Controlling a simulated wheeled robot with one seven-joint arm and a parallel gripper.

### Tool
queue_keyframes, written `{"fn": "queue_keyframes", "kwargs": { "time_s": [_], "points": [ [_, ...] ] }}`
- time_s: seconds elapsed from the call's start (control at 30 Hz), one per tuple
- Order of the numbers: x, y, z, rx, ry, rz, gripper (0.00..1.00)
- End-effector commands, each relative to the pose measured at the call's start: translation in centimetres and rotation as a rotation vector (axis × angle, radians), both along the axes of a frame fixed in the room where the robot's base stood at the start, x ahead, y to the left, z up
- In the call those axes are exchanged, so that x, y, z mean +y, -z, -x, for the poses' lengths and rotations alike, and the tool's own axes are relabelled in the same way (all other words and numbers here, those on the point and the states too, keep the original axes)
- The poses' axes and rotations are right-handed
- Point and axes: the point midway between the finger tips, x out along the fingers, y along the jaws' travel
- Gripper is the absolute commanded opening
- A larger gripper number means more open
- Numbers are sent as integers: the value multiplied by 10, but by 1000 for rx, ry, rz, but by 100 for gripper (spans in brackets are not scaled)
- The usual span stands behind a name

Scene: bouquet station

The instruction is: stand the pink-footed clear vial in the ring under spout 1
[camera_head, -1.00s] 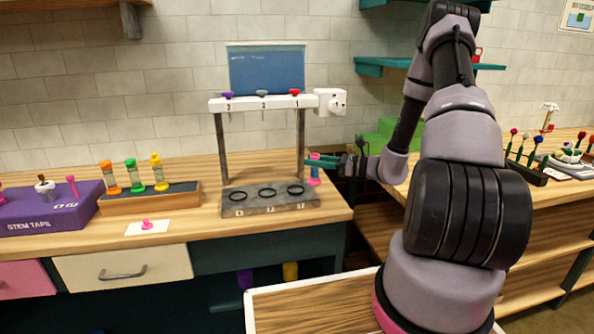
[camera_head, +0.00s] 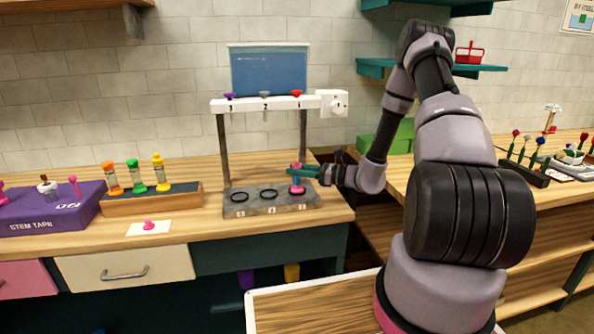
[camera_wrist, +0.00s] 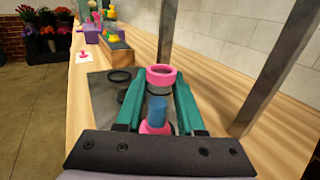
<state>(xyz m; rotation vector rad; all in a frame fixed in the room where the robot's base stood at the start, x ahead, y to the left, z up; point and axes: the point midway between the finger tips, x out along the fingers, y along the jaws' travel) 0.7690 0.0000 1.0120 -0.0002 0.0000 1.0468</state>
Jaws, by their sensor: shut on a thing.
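The clear vial with pink ends and a blue middle (camera_head: 297,188) is upright in my gripper (camera_head: 300,171), at the right-hand ring of the grey base (camera_head: 250,206). Its lower pink end overlaps that ring in the head view; I cannot tell whether it is seated in it or just above. In the wrist view, both green fingers (camera_wrist: 158,105) close on the vial, with a pink collar (camera_wrist: 162,77) showing between them. The middle ring (camera_head: 268,194) and left ring (camera_head: 240,196) are empty. The spout bar (camera_head: 265,103) spans above; its numerals are hard to read.
The stand's grey posts (camera_head: 223,150) rise close to my gripper. A wooden rack (camera_head: 150,200) with orange, green and yellow-capped vials stands left, beside a purple box (camera_head: 60,212). A white card (camera_head: 149,228) with a pink piece lies in front. The counter between is clear.

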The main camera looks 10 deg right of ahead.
Motion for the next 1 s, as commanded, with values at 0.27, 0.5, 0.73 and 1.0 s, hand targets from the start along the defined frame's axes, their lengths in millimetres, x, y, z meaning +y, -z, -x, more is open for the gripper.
{"fn": "queue_keyframes", "kwargs": {
  "time_s": [0.27, 0.5, 0.73, 1.0],
  "points": [
    [0, 2, 0, 0, 0, 0, 67],
    [0, 1, 0, 0, 0, 0, 67],
    [-24, 0, 13, 1, 4, 0, 67],
    [-75, 0, 42, 1, 5, -1, 67]
  ]
}}
